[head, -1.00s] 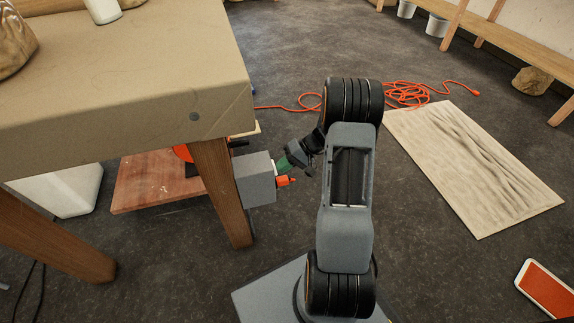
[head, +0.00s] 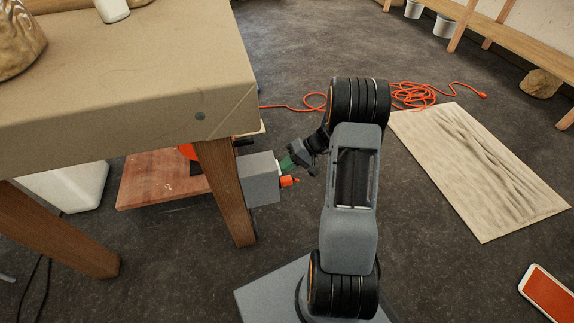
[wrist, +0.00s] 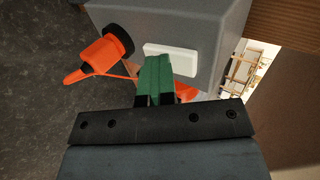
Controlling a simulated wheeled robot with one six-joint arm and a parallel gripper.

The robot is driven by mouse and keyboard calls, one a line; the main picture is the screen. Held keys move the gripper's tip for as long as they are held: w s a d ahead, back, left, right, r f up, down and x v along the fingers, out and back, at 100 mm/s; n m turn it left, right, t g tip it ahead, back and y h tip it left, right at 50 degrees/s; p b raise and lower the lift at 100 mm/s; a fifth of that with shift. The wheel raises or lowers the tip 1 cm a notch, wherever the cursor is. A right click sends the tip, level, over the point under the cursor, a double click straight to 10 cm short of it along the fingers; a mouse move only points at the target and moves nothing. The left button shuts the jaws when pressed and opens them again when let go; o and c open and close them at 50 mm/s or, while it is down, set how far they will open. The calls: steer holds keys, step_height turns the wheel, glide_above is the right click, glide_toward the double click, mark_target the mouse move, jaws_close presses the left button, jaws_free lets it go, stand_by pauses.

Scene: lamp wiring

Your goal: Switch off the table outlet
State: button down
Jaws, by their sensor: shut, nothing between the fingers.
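The table outlet is a grey box (head: 262,183) fixed to the table's wooden leg; it also fills the top of the wrist view (wrist: 205,25). A white rocker switch (wrist: 177,62) sits on its face. An orange plug (wrist: 102,54) with a black collar stands in the face left of the switch; it also shows in the head view (head: 289,181). My gripper (wrist: 157,62) has its green fingertips shut together and empty, at the left part of the switch. They hide part of it. I cannot tell whether they touch or press it.
The table (head: 120,115) stands above the box, on wooden legs (head: 226,195). An orange cord (wrist: 185,91) passes behind my fingertips. A coiled orange cable (head: 415,95) and a pale board (head: 480,165) lie on the floor to the right.

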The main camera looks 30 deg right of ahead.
steer(key=shift+a+r, duration=0.25)
steer(key=shift+r, duration=0.3)
steer(key=shift+d, duration=0.15)
steer(key=d+f+p+v, duration=0.1)
steer(key=p+v, duration=0.2)
steer(key=v, duration=1)
steer(key=shift+s+d+f, duration=0.25)
steer(key=shift+d+f, duration=0.05)
steer(key=shift+r+p, duration=0.1)
steer(key=shift+p, duration=0.25)
